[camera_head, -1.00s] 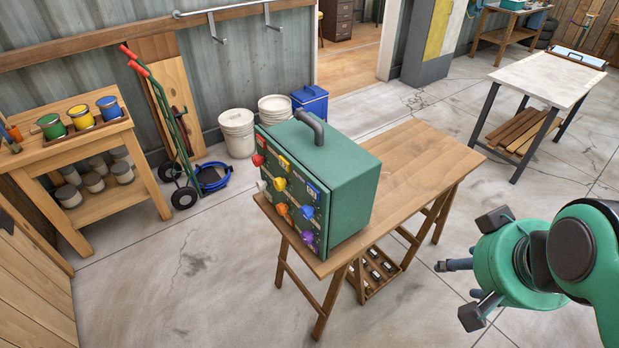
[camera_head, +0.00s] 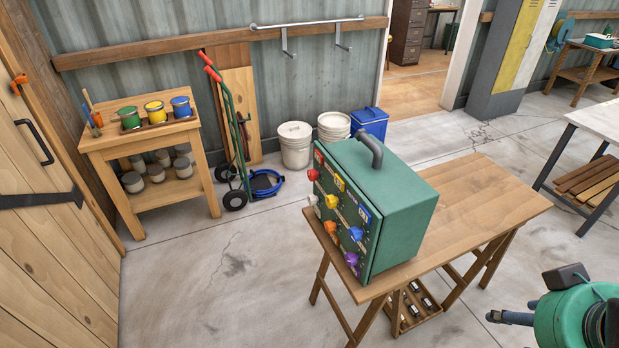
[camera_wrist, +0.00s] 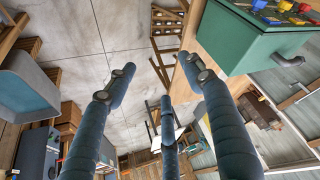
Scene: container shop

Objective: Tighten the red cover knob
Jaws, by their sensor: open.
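The green box (camera_head: 405,218) stands on the wooden trestle table, with a grey handle on top. Its front panel, facing left, carries several coloured knobs. The red cover knob (camera_head: 314,175) is at the panel's upper left corner, beside a yellow one. My gripper (camera_head: 508,318) is at the lower right of the head view, partly cut off by the frame, apart from the box and on its far side from the panel. In the wrist view my gripper (camera_wrist: 165,95) has its fingers spread, empty. The green box (camera_wrist: 240,40) shows there at the upper right, with a red knob at the frame's edge.
The wooden table (camera_head: 490,200) is bare right of the box. A shelf bench (camera_head: 140,140) with paint cans, a hand truck (camera_head: 232,130), white buckets (camera_head: 295,148) and a blue bin (camera_head: 370,122) stand along the wall. The floor left of the table is clear.

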